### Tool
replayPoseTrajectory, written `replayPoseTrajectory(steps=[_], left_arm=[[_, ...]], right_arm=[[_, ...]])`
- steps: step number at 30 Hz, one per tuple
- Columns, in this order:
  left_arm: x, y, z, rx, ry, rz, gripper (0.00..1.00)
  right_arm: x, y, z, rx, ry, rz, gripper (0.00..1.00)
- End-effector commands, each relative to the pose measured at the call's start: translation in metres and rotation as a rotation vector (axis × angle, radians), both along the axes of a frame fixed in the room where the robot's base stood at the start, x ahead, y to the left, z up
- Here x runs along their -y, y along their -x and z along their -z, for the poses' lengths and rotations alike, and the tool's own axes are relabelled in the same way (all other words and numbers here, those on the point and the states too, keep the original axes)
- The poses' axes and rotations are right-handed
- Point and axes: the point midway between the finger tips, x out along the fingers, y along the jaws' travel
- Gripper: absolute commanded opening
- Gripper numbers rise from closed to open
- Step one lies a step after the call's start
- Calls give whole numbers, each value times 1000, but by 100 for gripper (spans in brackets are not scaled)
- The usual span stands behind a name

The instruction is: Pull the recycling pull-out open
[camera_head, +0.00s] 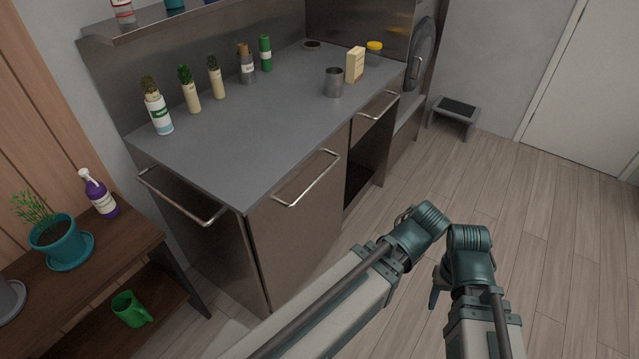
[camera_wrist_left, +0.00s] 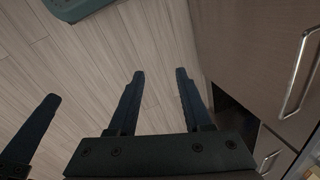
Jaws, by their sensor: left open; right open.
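Brown front panels with metal bar handles run under the grey counter. No label shows which one is the recycling pull-out. The wide front panel (camera_head: 295,230) has a bar handle (camera_head: 306,180) and looks closed. A bar handle in the left wrist view (camera_wrist_left: 300,75) is on a panel right of my left gripper (camera_wrist_left: 160,72). That gripper is open and empty over the floor, apart from the panel. In the head view it is hidden behind my arm links. My right gripper (camera_head: 434,300) shows only as a dark finger below its wrist, over the floor, away from the handles.
A dark open bay (camera_head: 360,170) lies right of the wide panel, below another handled front (camera_head: 378,105). A third handle (camera_head: 185,205) is on the counter's left end. A wooden side table (camera_head: 130,245) stands left. Wooden floor (camera_head: 560,240) is clear; a step stool (camera_head: 455,110) stands beyond.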

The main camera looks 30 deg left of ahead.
Motion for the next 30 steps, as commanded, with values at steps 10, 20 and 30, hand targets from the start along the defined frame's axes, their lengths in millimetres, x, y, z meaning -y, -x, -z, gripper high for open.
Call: replayPoseTrajectory(steps=[10, 20, 30], left_arm=[[-112, -84, 92, 254, -460, -9, 50], [-191, -141, 118, 436, -926, 55, 50], [-221, -175, 118, 522, -1317, 160, 50]], right_arm=[[0, 0, 145, 1, 2, -5, 50], [0, -1, 263, 3, 4, -9, 50], [1, -1, 349, 4, 5, -13, 50]])
